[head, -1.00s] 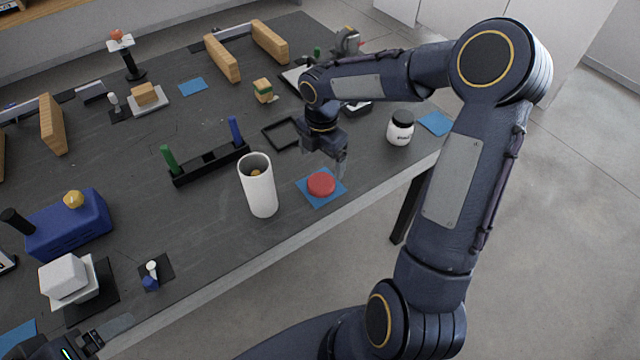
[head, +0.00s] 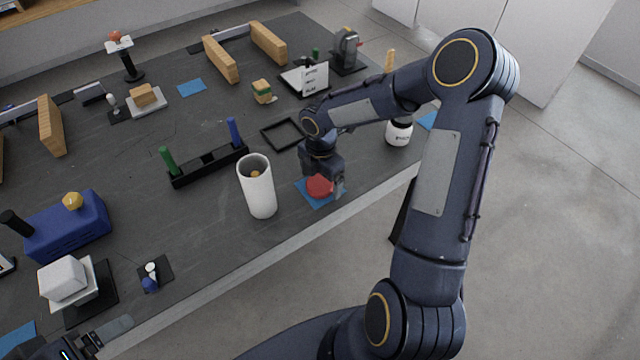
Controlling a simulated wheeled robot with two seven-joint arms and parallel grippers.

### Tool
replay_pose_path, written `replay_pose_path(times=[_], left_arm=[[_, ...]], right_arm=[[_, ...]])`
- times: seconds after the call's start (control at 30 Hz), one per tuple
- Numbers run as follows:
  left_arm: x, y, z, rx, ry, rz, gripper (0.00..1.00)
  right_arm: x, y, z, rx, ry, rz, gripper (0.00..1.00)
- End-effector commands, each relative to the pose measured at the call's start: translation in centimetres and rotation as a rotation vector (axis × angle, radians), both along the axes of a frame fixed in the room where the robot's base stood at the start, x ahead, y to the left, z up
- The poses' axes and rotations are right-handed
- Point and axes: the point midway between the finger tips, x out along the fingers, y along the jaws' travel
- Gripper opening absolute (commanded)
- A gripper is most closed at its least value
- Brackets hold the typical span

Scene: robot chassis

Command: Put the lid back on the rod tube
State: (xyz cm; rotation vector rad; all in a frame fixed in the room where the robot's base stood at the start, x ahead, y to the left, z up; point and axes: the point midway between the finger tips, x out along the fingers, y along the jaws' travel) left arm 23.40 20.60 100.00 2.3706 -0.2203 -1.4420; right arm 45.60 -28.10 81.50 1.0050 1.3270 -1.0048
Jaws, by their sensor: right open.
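The white rod tube (head: 260,192) stands upright and uncovered near the front edge of the table, with something orange-brown visible inside its mouth. The red round lid (head: 319,187) lies on a blue square mat (head: 308,196) to the right of the tube. My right gripper (head: 324,190) is open and low over the lid, with its fingers at the lid's sides. The gripper hides part of the lid, and I cannot tell whether the fingers touch it. My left gripper (head: 85,345) shows only in part at the bottom left corner, and its fingers are not clear.
A black rack (head: 208,165) with a green and a blue peg stands left of the tube. A black square frame (head: 284,134) lies behind the lid. A white jar (head: 399,132) is right of my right gripper. The table front between tube and blue box (head: 68,226) has free room.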

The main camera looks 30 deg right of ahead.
Motion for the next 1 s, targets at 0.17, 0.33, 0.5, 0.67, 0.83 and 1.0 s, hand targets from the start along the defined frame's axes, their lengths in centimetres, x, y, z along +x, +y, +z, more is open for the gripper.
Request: replay_pose_path(times=[0.17,0.33,0.5,0.67,0.83,1.0], left_arm=[[0.00,0.00,0.00,0.000,0.000,0.000,0.86],[0.00,0.00,0.00,0.000,0.000,0.000,0.86],[0.00,0.00,0.00,0.000,0.000,0.000,0.86],[0.00,0.00,0.00,0.000,0.000,0.000,0.86],[0.00,0.00,0.00,0.000,0.000,0.000,0.86],[0.00,0.00,-0.02,0.000,0.000,0.000,0.86]], right_arm=[[0.00,-0.02,-0.19,-0.001,0.000,0.000,0.91],[-0.01,-0.01,-0.17,0.000,0.000,0.000,0.91],[-0.01,-0.01,-0.16,0.000,0.000,0.000,0.70],[-0.01,-0.01,-0.15,0.000,0.000,0.000,0.50],[0.00,-0.01,-0.15,0.000,0.000,0.000,0.44],[0.02,-0.02,0.07,-0.001,-0.001,0.000,0.44]])
